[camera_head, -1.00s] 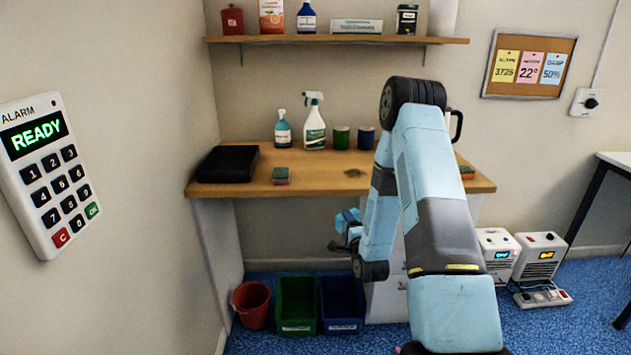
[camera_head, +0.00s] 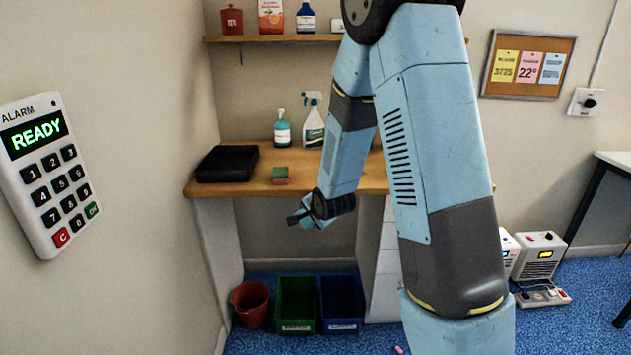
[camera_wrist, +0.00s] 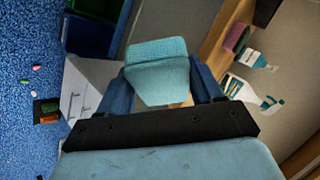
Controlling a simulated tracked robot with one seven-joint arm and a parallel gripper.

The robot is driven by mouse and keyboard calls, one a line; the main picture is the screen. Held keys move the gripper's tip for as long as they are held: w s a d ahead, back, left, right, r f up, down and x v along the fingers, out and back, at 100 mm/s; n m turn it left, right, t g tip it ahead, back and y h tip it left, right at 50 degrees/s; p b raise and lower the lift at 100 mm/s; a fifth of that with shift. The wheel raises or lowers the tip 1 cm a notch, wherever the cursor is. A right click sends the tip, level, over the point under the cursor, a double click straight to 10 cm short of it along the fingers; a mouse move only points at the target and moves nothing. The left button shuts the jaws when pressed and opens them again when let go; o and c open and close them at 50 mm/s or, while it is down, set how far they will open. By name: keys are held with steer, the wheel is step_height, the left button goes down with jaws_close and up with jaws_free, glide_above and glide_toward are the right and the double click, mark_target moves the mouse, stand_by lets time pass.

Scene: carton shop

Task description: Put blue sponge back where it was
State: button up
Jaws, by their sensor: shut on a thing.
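The blue sponge (camera_wrist: 158,75) sits between the two blue fingers of my gripper (camera_wrist: 162,88) in the wrist view. It is light blue-teal, and both fingers close on its sides. In the head view my gripper (camera_head: 300,217) hangs in front of the wooden counter's front edge, above the green and blue bins and clear of the counter. I cannot make out the sponge there. Another sponge, green over pink (camera_head: 280,175), lies on the counter near its front edge; it also shows in the wrist view (camera_wrist: 236,40).
The counter (camera_head: 240,187) holds a black tray (camera_head: 227,164) and spray bottles (camera_head: 311,123). A red bucket (camera_head: 250,304), green bin (camera_head: 296,304) and blue bin (camera_head: 341,304) stand on the floor. Small coloured bits (camera_wrist: 37,67) lie on the carpet. My arm hides the counter's right part.

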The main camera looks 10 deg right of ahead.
mark_target(309, 219)
steer(key=shift+n+g+h, duration=0.3)
steer(key=shift+g+h, duration=0.4)
steer(key=shift+g, duration=0.2)
steer(key=shift+s+a+r, duration=0.2)
steer(key=shift+s+r, duration=0.5)
steer(key=shift+s, duration=0.3)
steer(key=shift+s+a+r, duration=0.15)
steer(key=shift+s+r, duration=0.55)
steer(key=shift+s, duration=0.3)
steer(key=shift+s+d+r+g+h, duration=0.15)
steer(key=shift+s+r+g+h, duration=0.15)
steer(key=shift+s+r, duration=0.3)
steer(key=shift+s+d+r+g+h, duration=0.2)
steer(key=shift+s+r+g, duration=0.15)
steer(key=shift+s, duration=0.45)
steer(key=shift+s+r, duration=0.2)
